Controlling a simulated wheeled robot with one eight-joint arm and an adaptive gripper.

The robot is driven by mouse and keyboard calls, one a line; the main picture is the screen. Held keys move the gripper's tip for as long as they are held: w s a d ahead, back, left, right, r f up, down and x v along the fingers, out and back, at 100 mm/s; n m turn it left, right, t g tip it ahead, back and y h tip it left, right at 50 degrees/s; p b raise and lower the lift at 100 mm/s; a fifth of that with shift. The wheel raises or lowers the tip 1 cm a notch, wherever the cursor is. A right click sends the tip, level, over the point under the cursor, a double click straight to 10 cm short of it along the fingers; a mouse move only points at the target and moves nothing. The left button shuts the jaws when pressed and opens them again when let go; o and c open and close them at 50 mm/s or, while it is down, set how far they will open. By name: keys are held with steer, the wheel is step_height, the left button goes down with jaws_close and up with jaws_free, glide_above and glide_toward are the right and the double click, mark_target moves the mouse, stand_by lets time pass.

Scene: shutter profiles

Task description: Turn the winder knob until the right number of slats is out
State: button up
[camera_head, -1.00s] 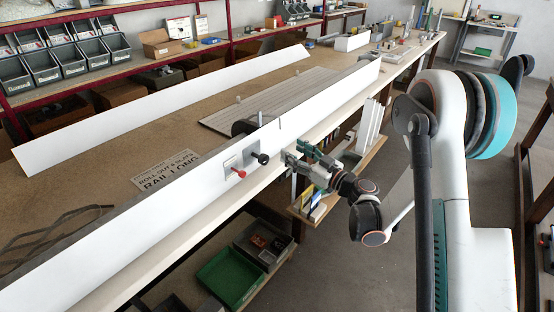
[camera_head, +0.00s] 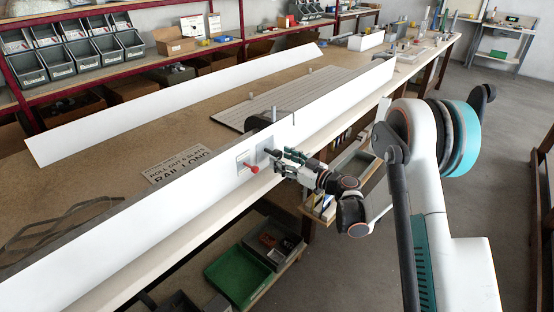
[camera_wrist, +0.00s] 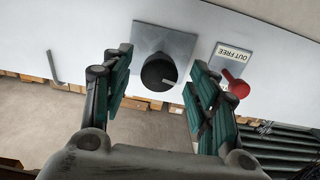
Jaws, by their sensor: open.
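The black winder knob (camera_wrist: 157,72) stands on a grey square plate (camera_wrist: 178,42) on the white rail. My gripper (camera_wrist: 161,62) is open, with one finger on either side of the knob and gaps to both. In the head view my gripper (camera_head: 276,155) is at the rail's front face and hides the knob. A red lever (camera_wrist: 236,86) with an "OUT FREE" plate (camera_wrist: 234,62) is right of the knob in the wrist view. Behind the rail a dark roll (camera_head: 260,120) and a grey slatted sheet (camera_head: 245,108) lie on the bench.
A sign (camera_head: 180,166) reads "ROLL OUT", a hard-to-read number, "SLATS", "RAIL LONG". A second long white board (camera_head: 180,105) stands farther back. Grey bins (camera_head: 75,55) fill the back shelf. A green crate (camera_head: 238,274) sits under the bench.

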mark_target(280, 157)
steer(key=shift+x, duration=1.5)
steer(key=c, duration=1.1)
steer(key=shift+b, duration=0.3)
